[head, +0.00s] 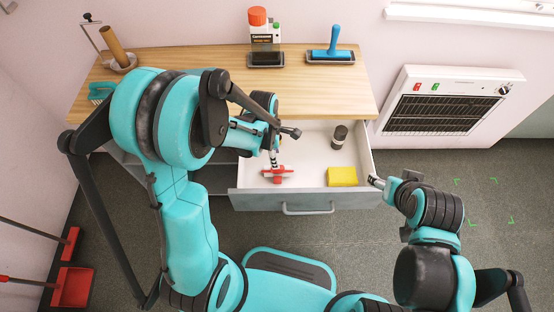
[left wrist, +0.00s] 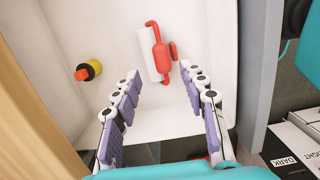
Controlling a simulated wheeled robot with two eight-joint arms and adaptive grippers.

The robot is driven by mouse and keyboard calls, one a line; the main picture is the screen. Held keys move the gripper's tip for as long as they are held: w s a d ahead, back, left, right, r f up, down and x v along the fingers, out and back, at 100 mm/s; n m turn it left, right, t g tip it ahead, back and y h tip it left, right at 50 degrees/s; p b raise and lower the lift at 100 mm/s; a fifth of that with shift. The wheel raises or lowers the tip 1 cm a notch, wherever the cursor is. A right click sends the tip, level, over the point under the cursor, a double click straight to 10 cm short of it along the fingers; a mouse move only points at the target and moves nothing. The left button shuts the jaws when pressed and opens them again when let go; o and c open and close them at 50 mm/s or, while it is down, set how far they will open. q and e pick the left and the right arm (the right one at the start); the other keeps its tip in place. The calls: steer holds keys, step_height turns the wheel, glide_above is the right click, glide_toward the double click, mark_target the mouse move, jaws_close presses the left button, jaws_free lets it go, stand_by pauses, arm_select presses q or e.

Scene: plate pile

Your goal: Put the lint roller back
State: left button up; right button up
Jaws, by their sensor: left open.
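The lint roller, a white roll with a red frame, lies in the open drawer; it shows in the head view (head: 279,175) and left wrist view (left wrist: 152,56). My left gripper (head: 273,160) is above it, fingers pointing down into the drawer. In the left wrist view its fingers (left wrist: 160,85) are spread, with nothing between them and the roller beyond their tips. The drawer (head: 310,200) is pulled out below the wooden counter. My right gripper (head: 374,181) is by the drawer's front right corner; its jaw state and any contact are unclear.
A heater (head: 440,100) hangs at right.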

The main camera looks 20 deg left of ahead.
arm_select(q)
steer(key=s+a+r+m+t, duration=0.2)
steer(key=s+r+m, duration=0.3)
steer(key=r+m, duration=0.4)
steer(key=s+a+r+m+t+y+p, duration=0.1)
steer(key=s+r+m+t, duration=0.4)
steer(key=r+m, duration=0.5)
steer(key=shift+a+m, duration=0.4)
steer(key=shift+m, duration=0.7)
steer(key=shift+r, duration=0.1)
